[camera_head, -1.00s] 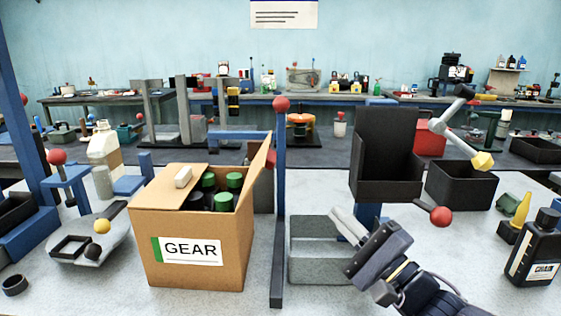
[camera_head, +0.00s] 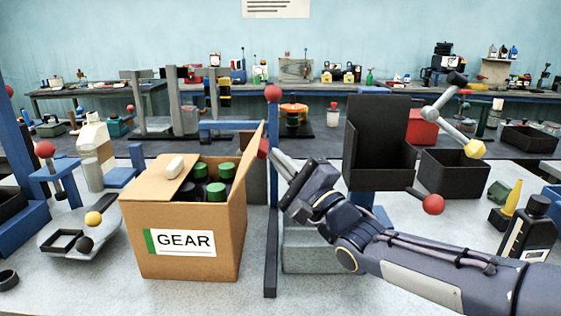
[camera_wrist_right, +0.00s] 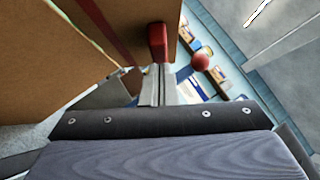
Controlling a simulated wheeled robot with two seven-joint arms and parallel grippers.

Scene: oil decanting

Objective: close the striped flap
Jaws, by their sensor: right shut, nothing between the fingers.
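The cardboard box (camera_head: 180,235) labelled GEAR stands on the bench, left of centre in the head view. Its right flap (camera_head: 254,146) stands up, leaning outward. In the right wrist view the flap (camera_wrist_right: 138,25) fills the upper part, with a dark red stripe beside it. My right gripper (camera_head: 278,157) is shut and empty, close to the block; contact is unclear. The left flap (camera_head: 160,177) lies folded inward. My left gripper is out of view.
Green-capped bottles (camera_head: 217,190) stand in the box. A blue post with a red ball (camera_head: 273,93) rises right beside the box, near my gripper.

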